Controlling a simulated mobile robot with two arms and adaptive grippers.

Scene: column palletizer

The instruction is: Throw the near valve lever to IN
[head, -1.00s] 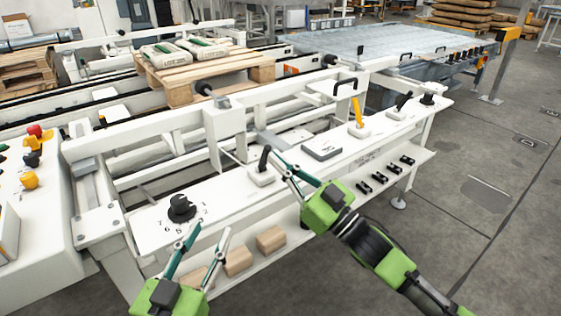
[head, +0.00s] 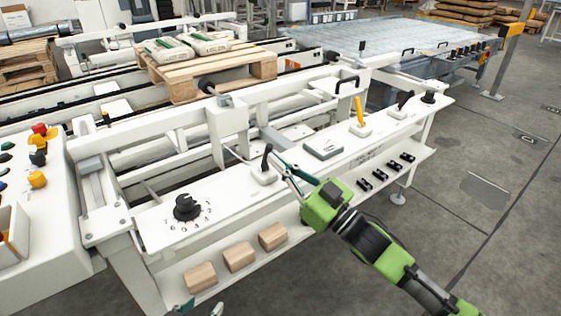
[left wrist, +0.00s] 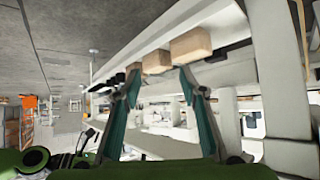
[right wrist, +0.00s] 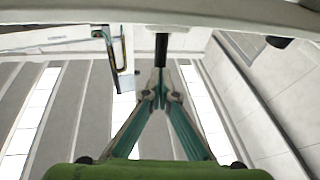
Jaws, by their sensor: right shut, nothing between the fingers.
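The nearest lever on the white bench is a black-handled one (head: 266,158) on a small white base, standing nearly upright. My right gripper (head: 280,166) is shut and empty, its fingertips right beside this lever on its right. In the right wrist view the black handle (right wrist: 161,48) stands just beyond the closed fingertips (right wrist: 160,94); I cannot tell if they touch. No IN marking is readable. My left gripper (head: 182,309) barely shows at the bottom edge of the head view; in the left wrist view its fingers (left wrist: 158,82) are apart and empty.
A black dial (head: 187,207) sits left of the lever, and a grey box (head: 323,149) to its right. Farther along are a yellow lever (head: 359,113) and another black lever (head: 405,99). Wooden blocks (head: 239,257) lie on the shelf below. A white rail runs behind.

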